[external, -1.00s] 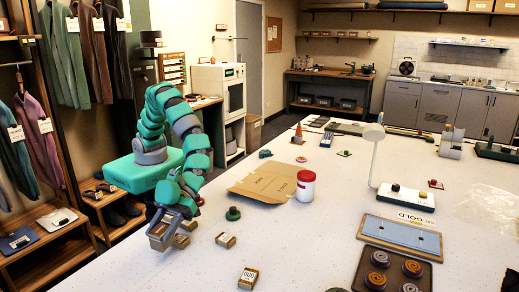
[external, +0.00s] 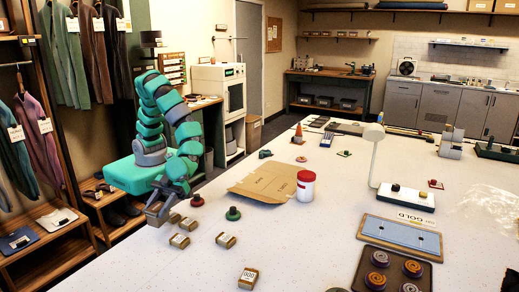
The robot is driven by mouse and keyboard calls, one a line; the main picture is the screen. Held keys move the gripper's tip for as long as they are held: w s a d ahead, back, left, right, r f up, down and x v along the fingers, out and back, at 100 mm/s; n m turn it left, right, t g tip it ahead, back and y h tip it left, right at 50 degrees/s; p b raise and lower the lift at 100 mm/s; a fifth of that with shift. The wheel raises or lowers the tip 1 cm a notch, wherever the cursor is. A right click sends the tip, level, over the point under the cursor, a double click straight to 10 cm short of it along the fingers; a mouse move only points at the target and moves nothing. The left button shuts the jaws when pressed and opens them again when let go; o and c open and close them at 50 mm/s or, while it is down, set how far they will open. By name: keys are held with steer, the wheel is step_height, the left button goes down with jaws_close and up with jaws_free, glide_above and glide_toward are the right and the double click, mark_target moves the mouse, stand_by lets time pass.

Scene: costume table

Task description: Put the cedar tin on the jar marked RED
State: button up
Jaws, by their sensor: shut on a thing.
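My gripper (external: 158,211) is at the near left edge of the table, low, shut on a small brownish tin that is mostly hidden by the fingers. I cannot read a mark on it. Several small brown tins with pale tops lie close by: one (external: 180,241) just in front of the gripper, one (external: 226,240) to its right, and one (external: 248,279) nearer the front edge. A white jar with a red top (external: 305,187) stands upright at mid-table, well to the right of my gripper; its writing is too small to read.
A flattened cardboard sheet (external: 265,184) lies left of the white jar. A red knob-like piece (external: 197,200) and a green one (external: 233,214) stand between my gripper and the cardboard. A white lamp (external: 374,150) and a blue-topped tray (external: 400,236) are farther right.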

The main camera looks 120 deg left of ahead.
steer(key=w+a+r+n+t+y+b, duration=0.15)
steer(key=w+a+r+n+t, duration=0.25)
steer(key=w+a, duration=0.4)
steer(key=w+a+r+n+t+y, duration=0.35)
steer(key=w+a, duration=0.35)
steer(key=a, duration=0.3)
steer(key=a+r+n+t+y+b, duration=0.3)
steer(key=a+n+y, duration=0.55)
steer(key=a, duration=1.55)
steer(key=p, duration=0.3)
glide_above(306, 174)
steer(key=shift+s+a+f+t, duration=0.15)
steer(key=shift+f+t, duration=0.3)
steer(key=shift+f, duration=0.25)
steer(key=shift+f, duration=0.15)
steer(key=shift+f+b, duration=0.85)
steer(key=shift+f, duration=0.8)
